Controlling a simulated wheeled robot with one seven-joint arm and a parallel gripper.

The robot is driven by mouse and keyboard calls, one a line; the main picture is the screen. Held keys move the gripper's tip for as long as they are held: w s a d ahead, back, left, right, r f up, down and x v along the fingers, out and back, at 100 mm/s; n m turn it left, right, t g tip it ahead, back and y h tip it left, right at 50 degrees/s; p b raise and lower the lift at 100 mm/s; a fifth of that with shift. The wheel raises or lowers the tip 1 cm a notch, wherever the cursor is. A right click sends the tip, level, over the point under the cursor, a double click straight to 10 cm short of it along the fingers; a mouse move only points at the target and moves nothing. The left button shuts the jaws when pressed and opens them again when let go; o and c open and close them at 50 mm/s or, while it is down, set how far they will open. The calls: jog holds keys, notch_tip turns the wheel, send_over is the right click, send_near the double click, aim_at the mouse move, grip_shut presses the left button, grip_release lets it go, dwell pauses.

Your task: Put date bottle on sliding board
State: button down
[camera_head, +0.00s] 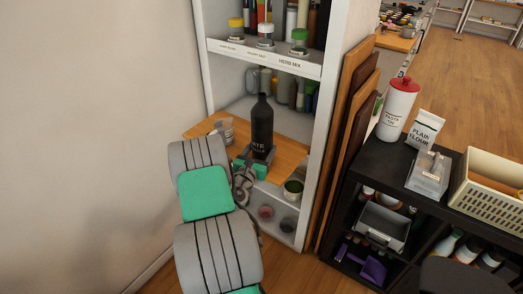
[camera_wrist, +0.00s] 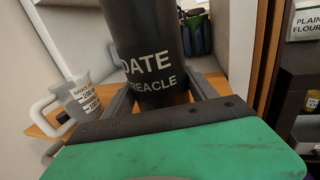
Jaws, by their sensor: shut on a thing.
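The date bottle (camera_head: 262,128) is black with a white label and stands upright at the orange wooden sliding board (camera_head: 289,155), which juts from the white shelf. In the wrist view the bottle (camera_wrist: 150,40) reads "DATE" and "TREACLE". My gripper (camera_head: 256,162) is shut on the bottle's lower part, with a finger on each side in the wrist view (camera_wrist: 160,95). The bottle's base is hidden by my gripper, so I cannot tell whether it touches the board.
A measuring jug (camera_head: 224,130) stands on the board left of the bottle; it also shows in the wrist view (camera_wrist: 75,98). A small pot (camera_head: 293,187) is below right. Shelf jars (camera_head: 299,38) stand above. Brown boards (camera_head: 350,110) lean at the shelf's right side.

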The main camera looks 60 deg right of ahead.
jog(key=shift+r, duration=0.1)
jog(key=shift+c, duration=1.3)
grip_release()
jog(key=shift+f, duration=0.2)
